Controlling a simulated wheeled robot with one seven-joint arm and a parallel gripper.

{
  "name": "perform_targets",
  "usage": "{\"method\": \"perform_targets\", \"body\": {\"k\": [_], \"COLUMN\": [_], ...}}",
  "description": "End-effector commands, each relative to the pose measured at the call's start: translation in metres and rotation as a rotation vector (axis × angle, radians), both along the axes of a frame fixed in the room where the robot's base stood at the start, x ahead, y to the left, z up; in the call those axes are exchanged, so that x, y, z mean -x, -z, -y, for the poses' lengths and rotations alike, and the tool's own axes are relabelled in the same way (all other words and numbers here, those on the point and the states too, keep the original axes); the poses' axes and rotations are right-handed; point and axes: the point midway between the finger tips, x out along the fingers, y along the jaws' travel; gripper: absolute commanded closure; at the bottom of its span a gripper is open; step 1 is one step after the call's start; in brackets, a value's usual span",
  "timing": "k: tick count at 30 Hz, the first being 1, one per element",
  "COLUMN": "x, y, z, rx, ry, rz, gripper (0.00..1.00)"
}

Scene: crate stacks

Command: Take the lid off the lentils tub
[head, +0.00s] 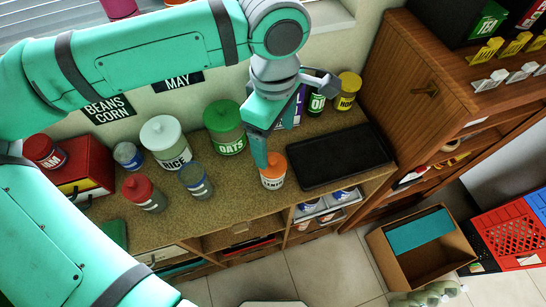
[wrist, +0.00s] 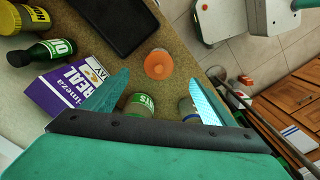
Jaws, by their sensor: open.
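The lentils tub (head: 272,183) stands upright on the counter, a small clear tub with a white label partly hidden by my gripper. Its orange lid (head: 272,164) is on top. In the wrist view the lid (wrist: 158,64) shows from above as an orange disc with a small knob. My gripper (head: 261,158) is above and beside the lid in the head view, overlapping its left edge. In the wrist view my gripper (wrist: 160,76) is open, its two teal fingers spread apart with the lid between and just beyond their tips. Nothing is held.
The oats jar (head: 226,132) stands behind left, with the rice jar (head: 165,145) and a glass jar (head: 194,181) further left. A black tray (head: 338,158) lies to the right. An oil bottle (head: 316,103) and yellow jar (head: 346,92) stand behind. An open cardboard box (head: 398,268) is on the floor.

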Motion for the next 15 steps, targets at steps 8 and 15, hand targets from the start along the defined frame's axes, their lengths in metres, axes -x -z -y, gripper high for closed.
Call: {"method": "perform_targets", "body": {"k": [8,15], "x": [-0.001,-0.001], "y": [0.033,0.055], "z": [-0.001,0.002], "rx": [-0.018,-0.017], "ry": [0.009,0.014], "rz": [0.001,0.003], "gripper": [0.22,0.22]}}
